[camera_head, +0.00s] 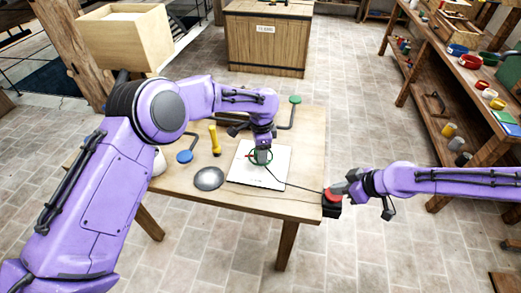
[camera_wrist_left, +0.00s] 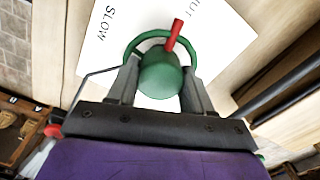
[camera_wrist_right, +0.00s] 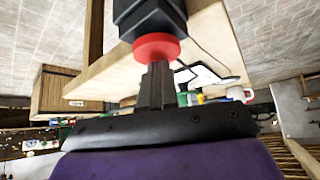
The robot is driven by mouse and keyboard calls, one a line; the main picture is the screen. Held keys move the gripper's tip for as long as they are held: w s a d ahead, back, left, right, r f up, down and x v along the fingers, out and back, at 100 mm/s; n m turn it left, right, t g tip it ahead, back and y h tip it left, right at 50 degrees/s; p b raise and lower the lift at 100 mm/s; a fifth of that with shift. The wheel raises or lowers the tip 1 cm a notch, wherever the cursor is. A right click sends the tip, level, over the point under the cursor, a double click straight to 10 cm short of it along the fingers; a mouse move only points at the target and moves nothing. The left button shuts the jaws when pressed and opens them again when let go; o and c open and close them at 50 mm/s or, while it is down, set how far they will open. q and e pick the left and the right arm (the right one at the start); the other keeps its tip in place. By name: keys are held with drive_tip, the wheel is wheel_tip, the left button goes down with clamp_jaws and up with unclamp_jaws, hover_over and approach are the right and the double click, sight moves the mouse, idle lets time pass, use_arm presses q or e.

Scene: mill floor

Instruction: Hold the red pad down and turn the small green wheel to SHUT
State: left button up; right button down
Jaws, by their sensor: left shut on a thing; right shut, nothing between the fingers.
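The small green wheel (camera_head: 252,163) stands over a white card (camera_head: 243,178) on the table. In the left wrist view my left gripper (camera_wrist_left: 158,88) is shut on the wheel's green hub (camera_wrist_left: 160,76), one finger on each side. The wheel's red pointer (camera_wrist_left: 174,34) points toward the letters "UT"; any letters before them are hidden. "SLOW" reads on the card's left. The red pad (camera_head: 333,194) sits on a black box at the table's right front corner. My right gripper (camera_wrist_right: 157,68) is shut and empty, its tips against the red pad (camera_wrist_right: 156,47).
On the table (camera_head: 308,150) are a yellow-handled tool (camera_head: 214,140), a blue round piece (camera_head: 184,156), a grey disc (camera_head: 209,178) and a green-knobbed rod (camera_head: 295,100). A dark cable runs from the card to the black box. Shelves (camera_head: 440,90) stand at the right.

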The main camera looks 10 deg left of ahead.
use_arm(q)
drive_tip(key=shift+m, duration=1.2)
drive_tip(key=o, duration=1)
drive_tip(key=shift+o, duration=0.2)
wheel_tip(320, 180, up, 12)
drive_tip(key=shift+s, duration=0.15)
